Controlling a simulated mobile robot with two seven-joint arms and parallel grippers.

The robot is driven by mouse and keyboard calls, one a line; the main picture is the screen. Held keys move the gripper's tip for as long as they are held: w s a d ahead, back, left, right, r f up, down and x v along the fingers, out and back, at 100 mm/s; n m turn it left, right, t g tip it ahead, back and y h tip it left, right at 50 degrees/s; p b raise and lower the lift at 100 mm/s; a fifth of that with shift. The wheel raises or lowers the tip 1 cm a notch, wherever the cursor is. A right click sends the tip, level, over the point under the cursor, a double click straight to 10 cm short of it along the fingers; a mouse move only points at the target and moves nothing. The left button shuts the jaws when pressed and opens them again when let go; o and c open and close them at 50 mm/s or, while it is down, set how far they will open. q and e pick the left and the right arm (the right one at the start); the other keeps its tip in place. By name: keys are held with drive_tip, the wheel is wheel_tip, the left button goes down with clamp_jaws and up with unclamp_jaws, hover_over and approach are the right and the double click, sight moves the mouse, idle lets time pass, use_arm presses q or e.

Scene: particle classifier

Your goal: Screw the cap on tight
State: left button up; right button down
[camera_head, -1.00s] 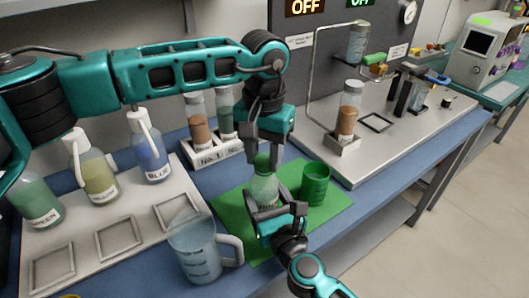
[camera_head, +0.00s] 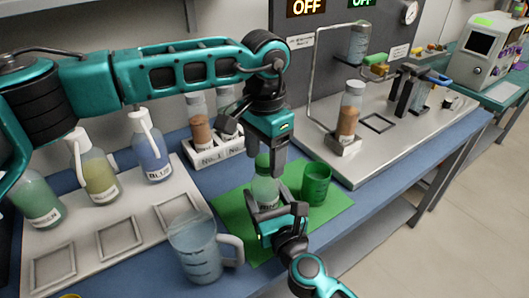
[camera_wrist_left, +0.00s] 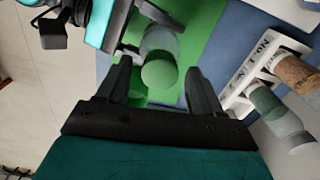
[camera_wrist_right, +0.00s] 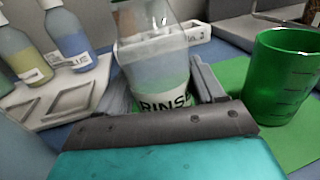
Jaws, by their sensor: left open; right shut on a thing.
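The clear bottle (camera_head: 265,191) stands upright on the green mat, with a green cap (camera_head: 263,163) on its top. In the right wrist view the bottle (camera_wrist_right: 158,72) carries a label reading "RINSE". My right gripper (camera_head: 274,208) is shut around the bottle's body from the near side. My left gripper (camera_head: 268,156) points down at the cap from above and is open. In the left wrist view the cap (camera_wrist_left: 159,73) lies between its spread fingers, with gaps on both sides. How tightly the cap sits is not visible.
A green beaker (camera_head: 316,184) stands right of the bottle on the mat (camera_head: 243,232). A clear jug (camera_head: 194,250) is at front left. A rack (camera_head: 216,156) with vials stands behind. Labelled bottles stand on a tray (camera_head: 85,224) at left.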

use_arm(q)
drive_tip(key=shift+r, duration=2.25)
drive_tip(key=shift+c, duration=0.3)
